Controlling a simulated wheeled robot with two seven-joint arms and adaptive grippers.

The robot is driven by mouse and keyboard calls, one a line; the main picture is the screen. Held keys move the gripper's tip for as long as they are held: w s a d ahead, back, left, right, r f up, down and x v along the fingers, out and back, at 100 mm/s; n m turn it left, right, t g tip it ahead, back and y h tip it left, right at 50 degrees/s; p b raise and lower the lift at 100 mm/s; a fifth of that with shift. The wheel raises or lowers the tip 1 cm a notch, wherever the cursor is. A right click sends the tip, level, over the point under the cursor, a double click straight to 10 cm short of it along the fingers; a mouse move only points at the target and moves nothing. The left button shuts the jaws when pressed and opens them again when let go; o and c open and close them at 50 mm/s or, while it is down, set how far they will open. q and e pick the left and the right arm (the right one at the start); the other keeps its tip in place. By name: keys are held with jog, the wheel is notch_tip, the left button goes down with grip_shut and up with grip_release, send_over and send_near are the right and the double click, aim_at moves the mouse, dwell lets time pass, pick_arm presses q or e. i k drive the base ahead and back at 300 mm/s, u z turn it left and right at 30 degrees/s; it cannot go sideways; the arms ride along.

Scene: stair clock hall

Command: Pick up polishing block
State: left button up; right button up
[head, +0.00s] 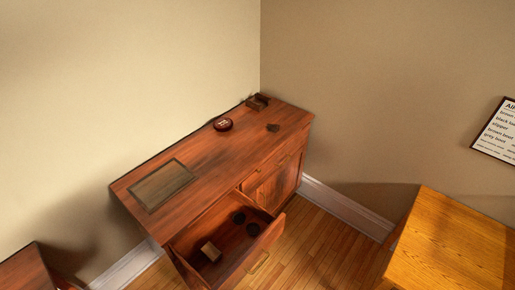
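What looks like the polishing block (210,251) is a small tan block. It lies in the open drawer (268,240) of a reddish-brown wooden cabinet, near the drawer's left end. Two dark round items, one at the back (238,217) and one further right (253,229), lie in the same drawer, apart from the block. Neither of my grippers shows in the head view.
The cabinet top (215,155) holds a flat framed panel (162,185), a round dark red item (223,124), a small dark item (273,127) and a dark box (258,102). A lighter wooden table (450,245) stands at right. Bare floor (325,230) lies between.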

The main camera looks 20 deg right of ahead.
aim_at(214, 253)
jog(key=u, duration=0.5)
jog(key=k, duration=1.2)
jog(key=z, duration=0.35)
jog(key=i, duration=0.75)
jog(key=z, duration=0.8)
